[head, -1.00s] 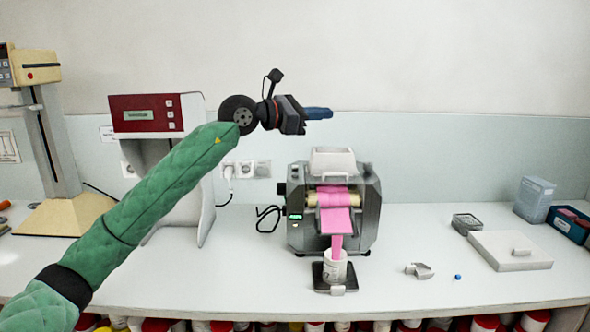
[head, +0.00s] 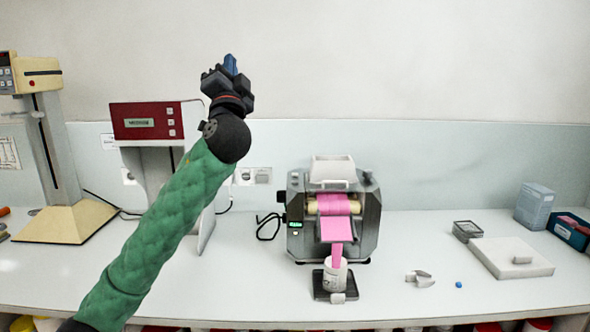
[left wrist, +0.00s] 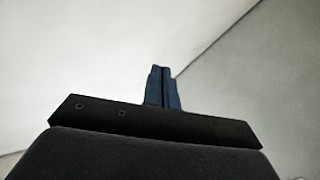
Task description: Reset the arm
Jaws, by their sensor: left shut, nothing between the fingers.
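My left arm, in a green quilted sleeve, rises from the lower left of the head view. My left gripper (head: 231,64) points up, high above the bench and in front of the bare wall. Its blue fingers are together, with nothing between them. They also show shut in the left wrist view (left wrist: 162,86), against plain wall and ceiling. My right gripper is not in view.
A red-and-white device (head: 146,121) stands partly behind my left arm. A beige stand (head: 60,218) is at the far left. The bench front has bare room.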

